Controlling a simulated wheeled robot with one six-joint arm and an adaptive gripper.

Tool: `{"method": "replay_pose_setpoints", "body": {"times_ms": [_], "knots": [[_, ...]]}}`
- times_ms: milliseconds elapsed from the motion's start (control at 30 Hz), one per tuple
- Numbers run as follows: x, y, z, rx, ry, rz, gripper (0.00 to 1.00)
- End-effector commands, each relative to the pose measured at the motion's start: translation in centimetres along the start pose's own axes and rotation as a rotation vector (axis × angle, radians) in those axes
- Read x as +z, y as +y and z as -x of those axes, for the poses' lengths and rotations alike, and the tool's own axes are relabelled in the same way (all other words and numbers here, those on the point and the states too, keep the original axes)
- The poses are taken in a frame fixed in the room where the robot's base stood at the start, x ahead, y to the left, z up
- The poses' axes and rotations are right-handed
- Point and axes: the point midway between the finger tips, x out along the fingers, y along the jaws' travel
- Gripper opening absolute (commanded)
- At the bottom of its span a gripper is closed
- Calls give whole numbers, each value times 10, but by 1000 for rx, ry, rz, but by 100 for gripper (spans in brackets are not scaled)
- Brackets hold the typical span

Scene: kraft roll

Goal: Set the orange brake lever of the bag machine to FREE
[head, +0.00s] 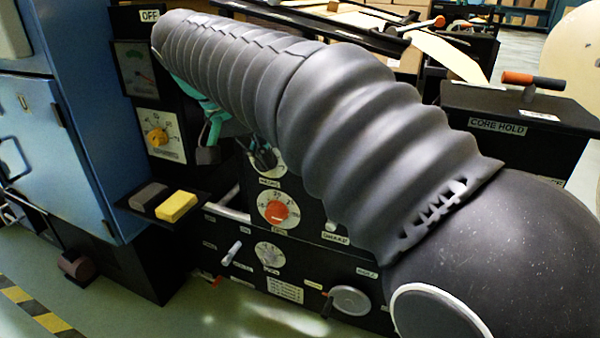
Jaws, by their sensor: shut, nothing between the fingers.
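My own ribbed dark arm crosses the head view from lower right to upper left and covers much of the bag machine (320,268). No lever with a readable FREE label shows. An orange-handled lever (518,78) stands on the black block marked CORE HOLD at upper right. Another orange-tipped lever (434,22) lies further back. I cannot tell which is the brake lever; it may be hidden behind my arm. My gripper is apart from both.
A red knob (277,211) and a grey dial (270,254) sit on the front panel. A yellow block (177,206) and a dark block (148,196) lie on a shelf at left. A blue cabinet (55,150) stands far left. Striped tape marks the floor.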

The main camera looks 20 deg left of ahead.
Motion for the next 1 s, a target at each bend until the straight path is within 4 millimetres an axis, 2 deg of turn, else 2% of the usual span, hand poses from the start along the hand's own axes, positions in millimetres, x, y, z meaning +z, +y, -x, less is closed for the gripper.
{"method": "replay_pose_setpoints", "body": {"times_ms": [33,133,400,533,700,900,1000], "knots": [[15,-13,-9,44,8,55,0],[37,-28,-30,162,55,169,0],[73,-43,-76,579,293,599,0],[79,-48,-87,799,439,838,0],[72,-49,-91,1019,570,1060,0],[62,-55,-81,1127,630,1168,0],[59,-53,-82,1133,618,1180,0]]}}
